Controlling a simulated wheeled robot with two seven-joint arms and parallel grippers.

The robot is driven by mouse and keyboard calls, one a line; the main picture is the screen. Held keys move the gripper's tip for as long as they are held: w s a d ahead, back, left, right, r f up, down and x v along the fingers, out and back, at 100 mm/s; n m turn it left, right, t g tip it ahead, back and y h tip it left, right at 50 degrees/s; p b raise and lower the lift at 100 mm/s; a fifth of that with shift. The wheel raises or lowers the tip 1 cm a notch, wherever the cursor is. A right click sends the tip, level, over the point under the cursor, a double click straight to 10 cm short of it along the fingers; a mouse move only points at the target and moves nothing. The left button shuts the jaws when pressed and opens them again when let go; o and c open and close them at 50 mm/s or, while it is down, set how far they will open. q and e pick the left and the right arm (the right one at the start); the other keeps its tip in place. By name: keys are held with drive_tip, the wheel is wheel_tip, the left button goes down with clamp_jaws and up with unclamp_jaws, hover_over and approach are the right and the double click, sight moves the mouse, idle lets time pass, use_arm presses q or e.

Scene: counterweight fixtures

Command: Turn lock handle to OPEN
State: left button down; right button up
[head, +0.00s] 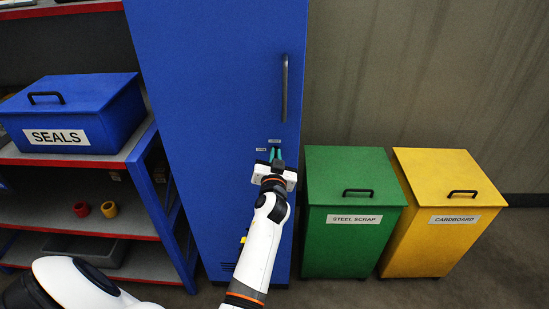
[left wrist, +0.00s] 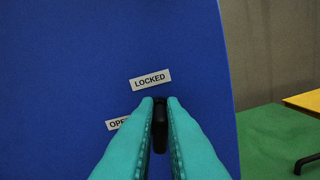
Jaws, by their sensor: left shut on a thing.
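The lock handle (left wrist: 160,126) is a small black lever on the blue cabinet door (head: 215,90). In the left wrist view it points up toward a white LOCKED label (left wrist: 150,80). An OPEN label (left wrist: 118,123), partly covered by a finger, is to its left. My left gripper (head: 276,156) has teal fingers, which also fill the lower left wrist view (left wrist: 160,112). They are shut on the lock handle, one on each side. In the head view the fingers hide most of the handle. My right gripper is not in view.
A black vertical door pull (head: 285,88) is above my left gripper. A green STEEL SCRAP bin (head: 350,240) and a yellow CARDBOARD bin (head: 440,240) stand to the right. A shelf (head: 75,228) with a blue SEALS box (head: 75,112) is at left.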

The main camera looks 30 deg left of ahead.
use_arm(q)
drive_tip(key=shift+w+d+f+m, duration=0.1)
drive_tip(key=shift+f+m, duration=0.05)
drive_tip(key=shift+m, duration=2.3)
drive_tip(key=shift+w+d+f+m, duration=0.1)
drive_tip(key=shift+m, duration=2.4)
drive_tip(key=shift+w+d+f+m, duration=0.1)
drive_tip(key=shift+f+m, duration=0.05)
drive_tip(key=shift+m, duration=2.3)
drive_tip(key=c, duration=1.7)
unclamp_jaws()
drive_tip(key=shift+o, duration=0.9)
drive_tip(key=shift+a+f, duration=0.1)
drive_tip(key=shift+f, duration=0.05)
